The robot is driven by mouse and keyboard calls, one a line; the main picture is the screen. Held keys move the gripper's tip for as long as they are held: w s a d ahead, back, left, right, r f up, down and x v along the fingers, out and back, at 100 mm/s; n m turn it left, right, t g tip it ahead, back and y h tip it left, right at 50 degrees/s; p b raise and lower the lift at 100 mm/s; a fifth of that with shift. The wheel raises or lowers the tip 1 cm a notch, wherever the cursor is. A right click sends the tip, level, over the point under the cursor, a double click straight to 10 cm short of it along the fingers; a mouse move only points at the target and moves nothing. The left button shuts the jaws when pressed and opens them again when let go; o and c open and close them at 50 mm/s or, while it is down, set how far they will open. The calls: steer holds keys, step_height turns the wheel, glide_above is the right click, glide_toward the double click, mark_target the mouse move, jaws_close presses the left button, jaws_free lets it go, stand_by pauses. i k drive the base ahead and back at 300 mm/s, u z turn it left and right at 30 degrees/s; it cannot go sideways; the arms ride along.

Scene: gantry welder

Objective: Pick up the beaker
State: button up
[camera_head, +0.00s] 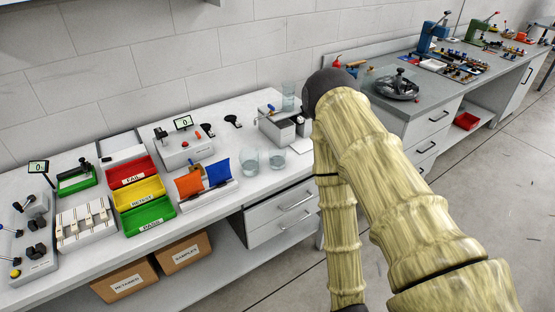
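Two clear glass beakers stand upright side by side near the front edge of the white bench, a left one (250,161) and a right one (277,161). A third clear glass vessel (288,96) stands farther back, by a grey box-like device. The picture does not show which one is the task's beaker. My yellowish, bark-textured arm rises from the lower right, bends at a dark joint and runs down to the bottom edge, right of the beakers. My gripper is not visible, so its state does not show.
The white bench (217,206) carries red, yellow and green bins (140,195), an orange and blue holder (207,182) left of the beakers, and the grey box device (284,130) behind them. Drawers (279,213) are below. Free floor lies at right.

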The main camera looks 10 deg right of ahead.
mark_target(276, 163)
steer(key=u, duration=2.45)
steer(key=k, duration=0.9)
steer(key=z, duration=1.35)
